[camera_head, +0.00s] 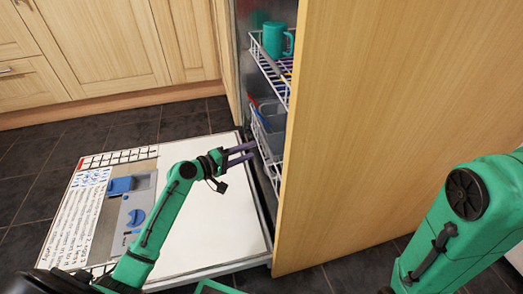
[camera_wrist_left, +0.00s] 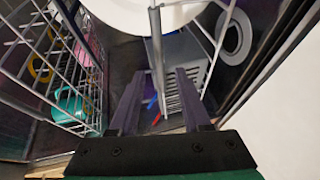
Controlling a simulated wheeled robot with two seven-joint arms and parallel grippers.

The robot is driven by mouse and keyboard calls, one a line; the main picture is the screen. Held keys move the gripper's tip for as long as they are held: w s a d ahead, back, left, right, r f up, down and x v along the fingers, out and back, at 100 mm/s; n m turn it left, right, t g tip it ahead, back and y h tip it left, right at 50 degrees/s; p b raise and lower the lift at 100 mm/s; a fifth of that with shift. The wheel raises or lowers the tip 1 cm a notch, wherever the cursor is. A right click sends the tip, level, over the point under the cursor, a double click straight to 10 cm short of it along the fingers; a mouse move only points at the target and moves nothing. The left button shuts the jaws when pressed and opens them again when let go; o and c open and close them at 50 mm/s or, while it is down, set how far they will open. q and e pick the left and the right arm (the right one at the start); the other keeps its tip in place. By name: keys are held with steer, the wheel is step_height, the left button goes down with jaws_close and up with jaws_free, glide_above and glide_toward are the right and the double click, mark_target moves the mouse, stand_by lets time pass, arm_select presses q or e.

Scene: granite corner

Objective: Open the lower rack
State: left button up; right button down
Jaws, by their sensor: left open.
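The open dishwasher's lower rack (camera_head: 266,152) is a white wire rack inside the cavity, partly hidden by the tall wooden panel. It holds a grey container. My left gripper (camera_head: 252,151) is at the rack's front edge with its two dark fingers apart and pointing toward it. I cannot tell whether they touch the wire. In the left wrist view, the open fingers (camera_wrist_left: 159,74) reach in toward a grey slotted basket, with a metal bar showing between them. My right arm shows at the right, but its gripper is out of view.
The dishwasher door (camera_head: 205,225) lies folded down under my left arm. The upper rack (camera_head: 268,70) holds a green mug (camera_head: 275,40). A tall wooden panel (camera_head: 390,130) stands close to the right of the racks. Wooden cabinets (camera_head: 90,50) line the left; dark tiled floor (camera_head: 30,160) is clear.

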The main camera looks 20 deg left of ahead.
arm_select(q)
steer(key=b+x, duration=0.1)
steer(key=x, duration=0.4)
steer(key=shift+w+d+f+b, duration=0.1)
steer(key=shift+w+d+b, duration=0.05)
steer(key=shift+w+b, duration=0.2)
jaws_close()
stand_by(0.9)
